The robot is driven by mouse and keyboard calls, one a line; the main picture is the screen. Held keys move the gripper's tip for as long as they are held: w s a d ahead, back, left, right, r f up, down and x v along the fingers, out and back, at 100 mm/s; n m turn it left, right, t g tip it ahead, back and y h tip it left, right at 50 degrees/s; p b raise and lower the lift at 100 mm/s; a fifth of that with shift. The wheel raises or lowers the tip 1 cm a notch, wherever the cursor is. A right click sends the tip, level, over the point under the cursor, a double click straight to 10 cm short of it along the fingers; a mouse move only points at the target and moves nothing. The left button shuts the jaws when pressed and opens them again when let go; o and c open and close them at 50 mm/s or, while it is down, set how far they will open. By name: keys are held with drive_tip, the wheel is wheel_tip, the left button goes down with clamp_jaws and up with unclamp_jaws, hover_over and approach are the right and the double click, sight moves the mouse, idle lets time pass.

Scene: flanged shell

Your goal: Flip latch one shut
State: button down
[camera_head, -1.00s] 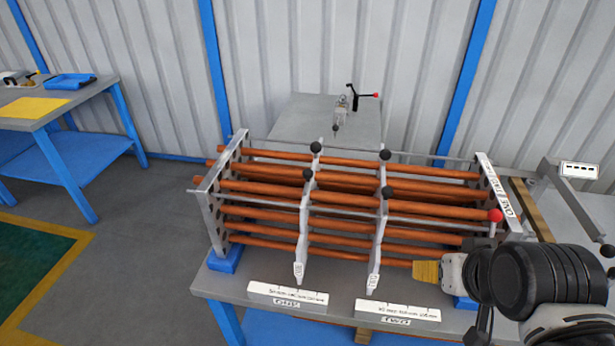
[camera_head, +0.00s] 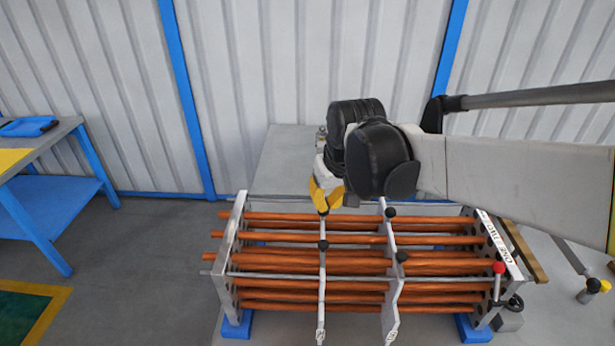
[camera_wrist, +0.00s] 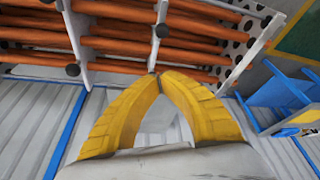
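A frame with copper-coloured tubes (camera_head: 290,258) stands on the bench, crossed by two pale upright plates, the left (camera_head: 322,290) and the right (camera_head: 392,290). The left plate carries a black ball knob (camera_head: 323,245), which also shows in the wrist view (camera_wrist: 162,30). The right plate has black knobs (camera_head: 390,212) and (camera_head: 402,257). I cannot tell which part is latch one. My gripper (camera_head: 323,211) has its yellow fingertips together at the far end of the left plate, as the wrist view (camera_wrist: 157,75) also shows. The plate's far knob is hidden there; contact is unclear.
A red-knobbed lever (camera_head: 498,268) stands at the frame's right end plate (camera_head: 500,246), which bears printed lettering. A grey table (camera_head: 285,165) is behind the frame against the corrugated wall. A blue-legged workbench (camera_head: 45,195) is at the left, with clear floor between.

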sight(323, 250)
drive_tip(key=shift+w+a, duration=0.5)
drive_tip(key=shift+a, duration=0.15)
drive_tip(key=shift+s+d+f+b, duration=0.15)
drive_tip(key=shift+f+b, duration=0.6)
drive_tip(key=shift+f, duration=1.65)
drive_tip(key=shift+s+f+b, duration=0.15)
drive_tip(key=shift+f+b, duration=0.55)
drive_tip(key=shift+f, duration=1.65)
drive_tip(key=shift+s, duration=0.1)
